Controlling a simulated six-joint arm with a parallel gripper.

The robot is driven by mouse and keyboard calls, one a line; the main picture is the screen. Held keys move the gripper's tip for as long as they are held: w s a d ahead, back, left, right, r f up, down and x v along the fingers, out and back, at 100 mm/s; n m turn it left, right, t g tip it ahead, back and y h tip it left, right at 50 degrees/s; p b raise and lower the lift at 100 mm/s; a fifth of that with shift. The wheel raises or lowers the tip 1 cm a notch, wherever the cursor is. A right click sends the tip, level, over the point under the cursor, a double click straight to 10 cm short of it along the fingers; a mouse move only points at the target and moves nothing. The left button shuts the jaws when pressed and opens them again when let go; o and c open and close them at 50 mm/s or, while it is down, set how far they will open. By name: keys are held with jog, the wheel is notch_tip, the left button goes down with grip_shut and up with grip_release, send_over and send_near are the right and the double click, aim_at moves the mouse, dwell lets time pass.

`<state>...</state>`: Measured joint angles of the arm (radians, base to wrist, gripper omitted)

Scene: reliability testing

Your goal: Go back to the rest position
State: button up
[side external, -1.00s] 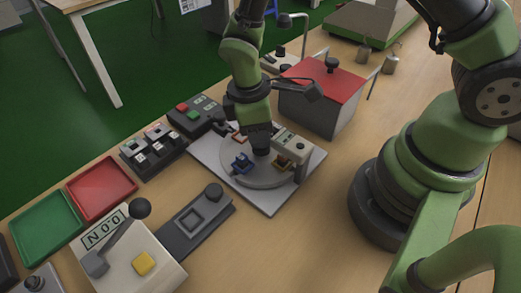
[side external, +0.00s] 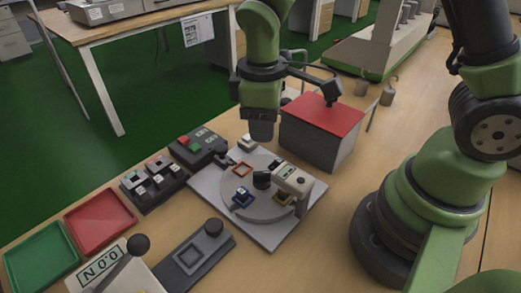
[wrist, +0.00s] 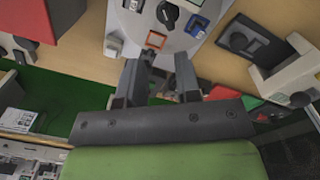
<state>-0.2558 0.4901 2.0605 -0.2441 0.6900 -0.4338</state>
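My gripper (side external: 262,138) hangs pointing down above the back edge of the round turntable (side external: 273,212), clear of it. In the wrist view my gripper (wrist: 157,62) shows two fingers apart with nothing held between them. On the turntable are an orange square frame (side external: 242,169), a blue part (side external: 242,198), a yellow part (side external: 283,198) and a black knob (side external: 262,180). The orange frame (wrist: 156,40) lies beyond the fingertips in the wrist view.
A grey box with a red lid (side external: 325,112) stands close to the right of my gripper. A button box (side external: 198,146), a switch block (side external: 153,183), a red tray (side external: 100,222) and a green tray (side external: 42,258) line the left. Hanging weights (side external: 388,92) stand behind.

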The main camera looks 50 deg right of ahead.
jog(key=s+d+r+m+t+y, duration=0.1)
jog(key=s+d+r+m+t, duration=0.1)
jog(key=s+r+m, duration=0.3)
jog(key=s+d+r+m+t+y, duration=0.1)
jog(key=s+r+m+t, duration=0.4)
jog(key=r, duration=0.6)
jog(key=shift+s+d+r+m, duration=0.3)
jog(key=shift+s+d+m, duration=0.1)
jog(key=shift+s, duration=0.85)
dwell(1.8)
